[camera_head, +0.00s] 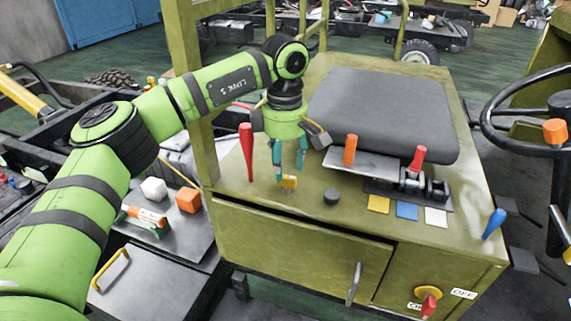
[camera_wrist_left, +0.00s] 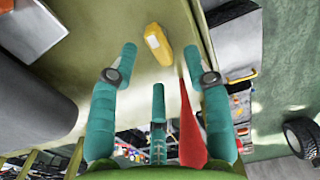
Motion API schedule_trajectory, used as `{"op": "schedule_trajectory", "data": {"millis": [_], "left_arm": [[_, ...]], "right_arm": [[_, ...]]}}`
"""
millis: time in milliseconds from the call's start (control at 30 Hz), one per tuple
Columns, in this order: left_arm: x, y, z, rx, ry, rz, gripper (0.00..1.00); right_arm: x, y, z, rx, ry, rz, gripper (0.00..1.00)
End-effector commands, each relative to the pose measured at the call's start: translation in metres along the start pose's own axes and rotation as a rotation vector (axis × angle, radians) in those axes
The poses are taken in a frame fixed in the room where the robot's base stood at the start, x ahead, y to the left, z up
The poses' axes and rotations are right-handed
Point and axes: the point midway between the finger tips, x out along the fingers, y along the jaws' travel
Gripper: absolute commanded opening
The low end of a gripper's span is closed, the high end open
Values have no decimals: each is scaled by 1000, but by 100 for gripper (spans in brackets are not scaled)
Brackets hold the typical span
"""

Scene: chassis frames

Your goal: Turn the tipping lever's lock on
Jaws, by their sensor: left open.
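A tall red lever (camera_head: 247,150) stands upright at the left edge of the olive cabinet top; it also shows in the left wrist view (camera_wrist_left: 188,125). A small yellow piece (camera_head: 288,183) sits on the cabinet top right of that lever; it also shows in the left wrist view (camera_wrist_left: 158,44). No label shows which part is the tipping lever's lock; the yellow piece may be it. My left gripper (camera_head: 289,163) points down with teal fingers spread, just above the yellow piece, empty. In the left wrist view the yellow piece lies ahead between the fingertips. My right gripper is out of view.
Right of the gripper are a black knob (camera_head: 331,196), an orange-handled lever (camera_head: 350,150), a red-handled lever (camera_head: 418,158) and a blue lever (camera_head: 494,224). A dark seat cushion (camera_head: 385,110) lies behind. A red rotary switch (camera_head: 429,303) with ON/OFF labels is on the front.

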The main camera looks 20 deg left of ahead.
Motion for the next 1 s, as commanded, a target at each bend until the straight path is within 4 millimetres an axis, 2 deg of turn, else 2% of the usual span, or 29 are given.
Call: {"op": "schedule_trajectory", "data": {"millis": [33, 200, 500, 567, 600, 633, 1000], "left_arm": [[5, -1, -1, -1, 0, -3, 49], [21, 0, 0, 0, -1, 0, 49], [25, 0, 0, 0, -2, 1, 49], [25, 0, 0, 0, -2, 1, 25], [25, 0, 0, 0, -2, 1, 9], [25, 0, 0, 0, -2, 0, 0], [25, 0, 1, 24, -3, -1, 0]], "right_arm": [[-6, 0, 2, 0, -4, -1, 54], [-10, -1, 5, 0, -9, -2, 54], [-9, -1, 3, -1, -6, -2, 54], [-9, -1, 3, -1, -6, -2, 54], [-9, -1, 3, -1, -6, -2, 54], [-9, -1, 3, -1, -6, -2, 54], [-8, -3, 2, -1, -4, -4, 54]]}}
